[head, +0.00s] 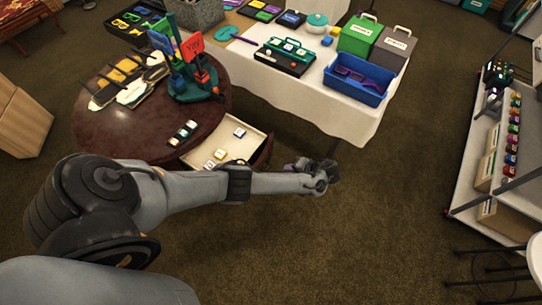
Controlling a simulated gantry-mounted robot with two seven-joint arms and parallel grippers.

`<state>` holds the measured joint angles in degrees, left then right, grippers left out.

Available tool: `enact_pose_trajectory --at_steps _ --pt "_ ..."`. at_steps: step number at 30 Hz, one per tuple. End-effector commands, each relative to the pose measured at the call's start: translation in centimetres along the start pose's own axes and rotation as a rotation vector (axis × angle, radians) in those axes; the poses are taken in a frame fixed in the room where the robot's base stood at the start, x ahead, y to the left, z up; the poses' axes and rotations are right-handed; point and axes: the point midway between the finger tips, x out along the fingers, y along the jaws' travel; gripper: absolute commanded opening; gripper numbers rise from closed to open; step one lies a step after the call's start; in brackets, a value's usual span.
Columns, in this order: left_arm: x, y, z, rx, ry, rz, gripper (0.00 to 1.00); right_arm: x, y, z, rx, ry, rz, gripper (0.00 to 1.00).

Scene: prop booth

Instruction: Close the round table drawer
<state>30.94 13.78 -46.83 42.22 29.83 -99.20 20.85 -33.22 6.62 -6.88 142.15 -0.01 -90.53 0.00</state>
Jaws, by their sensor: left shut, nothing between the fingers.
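The round table (100,125) is dark brown wood and stands at the left. Its drawer (236,145) is pulled open toward the lower right, showing a pale inside with a few small boxes. The drawer's dark front edge (266,152) faces right. My left arm reaches across below the drawer and hides its lower part. My left gripper (297,166) is shut and empty, just right of the drawer front; I cannot tell whether it touches. My right gripper is not in view.
On the round table are a teal stand with red and blue signs (192,65), yellow-and-white gloves (130,80) and small boxes (183,132). Behind is a white-clothed table (315,100) with cases and a blue bin (358,78). A shelf (480,150) stands right. Carpet between is clear.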

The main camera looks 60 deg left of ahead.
Motion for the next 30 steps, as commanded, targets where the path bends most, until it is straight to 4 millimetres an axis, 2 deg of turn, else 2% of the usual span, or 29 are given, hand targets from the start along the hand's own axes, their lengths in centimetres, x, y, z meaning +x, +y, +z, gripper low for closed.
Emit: enact_pose_trajectory --at_steps 2,5,11,21,24,30 --pt "-0.5 -0.5 -0.5 -0.006 0.005 0.004 0.00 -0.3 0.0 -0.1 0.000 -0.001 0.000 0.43" --pt "0.2 -0.4 -0.7 -0.008 0.008 0.005 0.00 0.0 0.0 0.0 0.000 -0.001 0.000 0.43" --pt "3.2 -0.3 -0.6 -0.008 0.005 0.004 0.00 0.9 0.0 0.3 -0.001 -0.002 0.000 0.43" --pt "9.4 -0.2 -0.7 -0.008 0.006 0.005 0.00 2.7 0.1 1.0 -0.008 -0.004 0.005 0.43" --pt "10.2 -1.5 -0.6 -0.008 0.006 0.006 0.00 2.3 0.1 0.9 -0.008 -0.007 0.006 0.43" --pt "11.6 -2.6 -0.6 -0.007 0.007 0.007 0.00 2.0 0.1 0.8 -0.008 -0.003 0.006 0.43"
